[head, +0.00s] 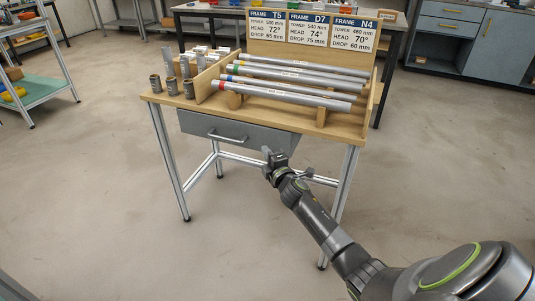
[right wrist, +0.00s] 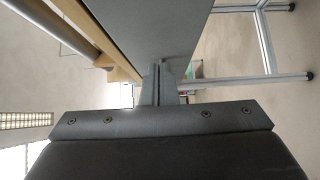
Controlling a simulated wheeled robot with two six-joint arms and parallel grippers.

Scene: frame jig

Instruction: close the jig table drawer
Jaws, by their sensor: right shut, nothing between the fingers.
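The jig table (head: 155,98) has a wooden top and metal legs. Its grey drawer (head: 200,122) sits under the top on the left, with a bar handle (head: 227,137) on its front. The drawer front appears to stand out a little from the table. My right gripper (head: 268,153) is shut and empty at the drawer's lower right corner, right of the handle. In the right wrist view the closed fingers (right wrist: 160,82) point at the grey drawer surface (right wrist: 150,25), touching or very near it; I cannot tell which. My left gripper is not in view.
A shelf cart (head: 45,90) stands at the left, and a blue-grey cabinet (head: 497,45) at the back right. The floor around the table is clear.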

